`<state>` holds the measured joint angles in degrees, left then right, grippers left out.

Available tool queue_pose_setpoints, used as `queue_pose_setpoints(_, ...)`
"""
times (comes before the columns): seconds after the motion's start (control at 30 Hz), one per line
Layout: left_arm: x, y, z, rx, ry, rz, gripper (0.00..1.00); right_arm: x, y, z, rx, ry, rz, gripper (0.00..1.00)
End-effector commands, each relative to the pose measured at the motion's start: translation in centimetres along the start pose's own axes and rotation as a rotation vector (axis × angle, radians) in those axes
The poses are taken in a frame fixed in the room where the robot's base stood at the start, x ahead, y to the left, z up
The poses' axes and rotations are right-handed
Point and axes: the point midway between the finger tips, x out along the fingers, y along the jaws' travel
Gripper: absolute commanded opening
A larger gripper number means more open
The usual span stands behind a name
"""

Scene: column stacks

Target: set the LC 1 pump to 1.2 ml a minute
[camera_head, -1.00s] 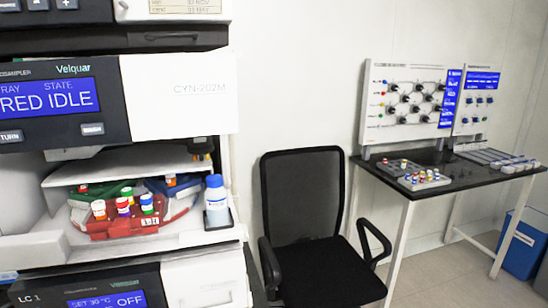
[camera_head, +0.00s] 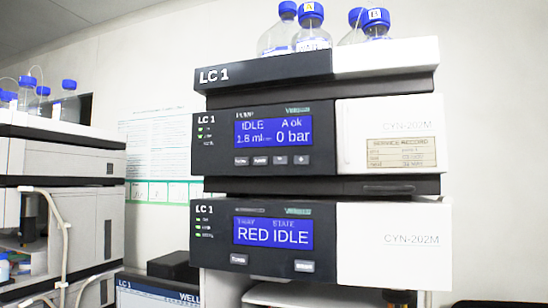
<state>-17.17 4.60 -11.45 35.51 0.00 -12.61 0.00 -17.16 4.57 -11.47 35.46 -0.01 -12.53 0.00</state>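The LC 1 stack stands right of centre. Its pump module (camera_head: 250,165) is the upper box under the LC 1 top tray (camera_head: 262,74). The pump's blue display (camera_head: 273,127) reads IDLE, A ok, about 1.8 ml and 0 bar; the small flow text is hard to read. A row of small buttons (camera_head: 270,160) sits below the display, with labels too small to read surely. Neither of my grippers shows in the head view.
The autosampler module (camera_head: 215,240) under the pump reads RED IDLE. Blue-capped bottles (camera_head: 311,30) stand on top. Another column stack (camera_head: 60,165) is at the left. A screen (camera_head: 150,292) shows at the bottom, with a wall chart (camera_head: 160,150) behind.

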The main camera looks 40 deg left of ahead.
Motion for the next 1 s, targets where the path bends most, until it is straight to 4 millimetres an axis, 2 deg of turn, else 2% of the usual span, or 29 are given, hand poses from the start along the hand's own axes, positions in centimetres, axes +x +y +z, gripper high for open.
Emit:
queue_pose_setpoints(0.7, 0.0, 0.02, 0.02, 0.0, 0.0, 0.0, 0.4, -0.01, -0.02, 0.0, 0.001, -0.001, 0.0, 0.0)
queue_pose_setpoints(0.9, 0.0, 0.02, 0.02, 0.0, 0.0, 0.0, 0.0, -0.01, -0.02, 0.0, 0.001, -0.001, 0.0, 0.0)
queue_pose_setpoints(1.0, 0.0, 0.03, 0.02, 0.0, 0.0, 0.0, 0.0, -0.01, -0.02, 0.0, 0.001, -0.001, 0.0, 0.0)
